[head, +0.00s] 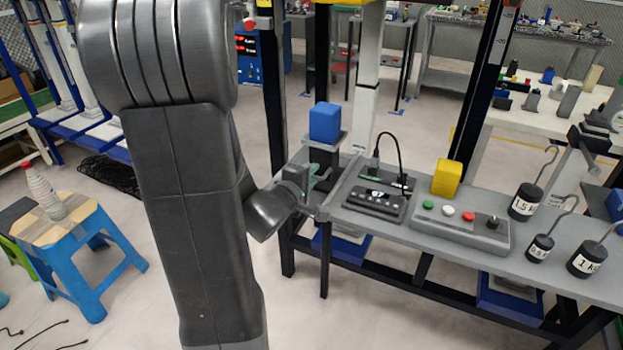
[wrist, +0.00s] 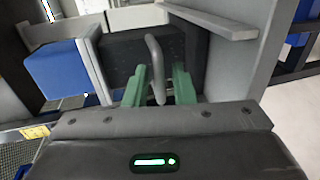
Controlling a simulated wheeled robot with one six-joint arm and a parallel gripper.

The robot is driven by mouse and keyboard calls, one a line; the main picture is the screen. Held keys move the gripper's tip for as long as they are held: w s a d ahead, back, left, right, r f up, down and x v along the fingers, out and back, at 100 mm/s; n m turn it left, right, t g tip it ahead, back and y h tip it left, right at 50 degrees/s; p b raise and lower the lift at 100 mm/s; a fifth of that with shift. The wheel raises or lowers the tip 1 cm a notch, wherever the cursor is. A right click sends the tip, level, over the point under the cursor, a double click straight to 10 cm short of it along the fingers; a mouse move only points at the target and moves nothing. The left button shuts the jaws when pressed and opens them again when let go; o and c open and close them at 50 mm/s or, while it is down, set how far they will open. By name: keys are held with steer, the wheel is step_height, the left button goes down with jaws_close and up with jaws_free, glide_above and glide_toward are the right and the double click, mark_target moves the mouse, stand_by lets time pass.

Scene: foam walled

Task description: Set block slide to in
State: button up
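A dark block with a grey curved handle, likely the block slide (wrist: 185,42), sits between grey walls in the wrist view. The handle (wrist: 155,60) stands out toward my gripper. My gripper (wrist: 160,78) has green fingers, one on each side of the handle, with a gap visible on both sides, so it looks open and not clamped. In the head view my gripper (head: 314,178) is at the left end of the grey bench, just below a blue block (head: 325,122) on a grey plate. The dark block is largely hidden there by my gripper.
The blue block also shows at left in the wrist view (wrist: 60,70). The grey bench (head: 420,246) holds a control box with buttons (head: 460,228), a yellow block (head: 447,178) and several hooked weights (head: 526,203).

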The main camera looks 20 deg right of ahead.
mark_target(327, 155)
steer(key=shift+w+d+f, duration=0.1)
steer(key=shift+w+d, duration=0.05)
steer(key=shift+d, duration=0.05)
jaws_close()
steer(key=shift+w+d, duration=0.3)
steer(key=shift+d, duration=0.05)
steer(key=p+x, duration=0.1)
steer(key=x, duration=0.1)
steer(key=r+p+x, duration=0.1)
steer(key=x, duration=0.5)
steer(key=shift+w+d+r+p, duration=0.15)
steer(key=shift+w+r+p, duration=0.05)
steer(key=shift+r+p, duration=0.2)
steer(key=shift+w, duration=0.1)
steer(key=shift+r, duration=0.1)
